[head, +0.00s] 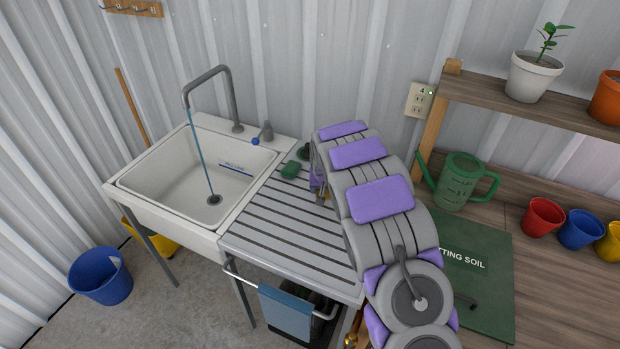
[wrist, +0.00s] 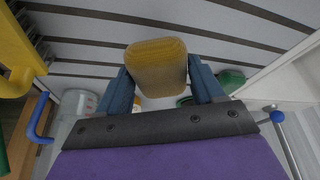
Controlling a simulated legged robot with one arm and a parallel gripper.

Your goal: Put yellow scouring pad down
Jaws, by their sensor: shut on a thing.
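The yellow scouring pad (wrist: 157,66) is between the two blue fingers of my gripper (wrist: 160,88) in the wrist view. The fingers are shut on it, and the slatted drainboard shows behind it. I cannot tell whether the pad touches the slats. In the head view my arm reaches over the back right of the drainboard (head: 287,228). My arm hides the pad and most of the gripper there.
A green pad (head: 290,170) lies on the drainboard near the sink (head: 140,185), left of my arm. Water runs from the faucet (head: 213,85). The drainboard's front is clear. A green watering can (head: 458,182) stands on the wooden bench at right.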

